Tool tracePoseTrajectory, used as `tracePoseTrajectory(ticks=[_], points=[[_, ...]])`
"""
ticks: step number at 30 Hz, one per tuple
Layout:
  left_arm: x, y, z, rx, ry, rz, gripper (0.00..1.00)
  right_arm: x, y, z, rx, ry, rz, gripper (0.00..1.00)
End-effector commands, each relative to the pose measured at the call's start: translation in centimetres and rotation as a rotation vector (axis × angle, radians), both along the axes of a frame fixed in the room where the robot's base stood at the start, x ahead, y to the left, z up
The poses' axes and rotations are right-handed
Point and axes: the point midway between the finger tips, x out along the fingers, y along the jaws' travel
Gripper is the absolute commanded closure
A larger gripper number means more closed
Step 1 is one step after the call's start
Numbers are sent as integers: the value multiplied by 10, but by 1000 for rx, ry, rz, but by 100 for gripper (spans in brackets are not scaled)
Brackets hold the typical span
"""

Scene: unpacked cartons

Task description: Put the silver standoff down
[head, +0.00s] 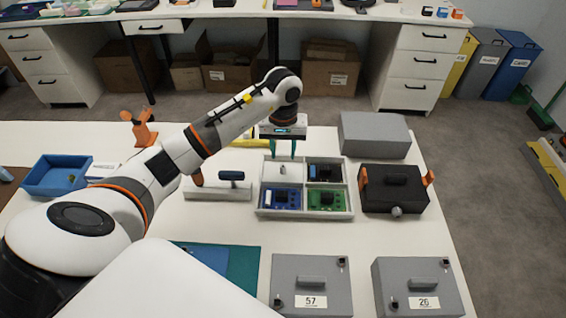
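The small silver standoff (283,169) sits in the back left compartment of the white divided tray (262,213), and looks upright. My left gripper (286,157) is above that compartment, pointing down. Its two teal fingers are apart with nothing visible between them, and the standoff shows just below the fingertips. Whether the standoff touches the fingers is too small to tell. My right gripper is out of view.
The tray's other compartments hold a dark part (326,171), a blue board (281,199) and a green board (326,199). A black case (393,190) with orange clamps stands right of it, a grey box (374,134) behind. Two grey lidded boxes (312,268) (418,270) are in front.

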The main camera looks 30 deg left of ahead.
Motion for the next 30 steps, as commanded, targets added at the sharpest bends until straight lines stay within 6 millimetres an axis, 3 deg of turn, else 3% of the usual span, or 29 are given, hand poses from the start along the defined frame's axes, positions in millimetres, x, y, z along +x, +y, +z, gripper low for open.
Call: tracePoseTrajectory(ticks=[3,10,30], points=[[1,1,25,3,-4,-1,63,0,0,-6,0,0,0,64],[0,0,55,1,-2,0,63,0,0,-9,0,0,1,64],[0,0,63,0,1,0,63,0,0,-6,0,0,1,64]])
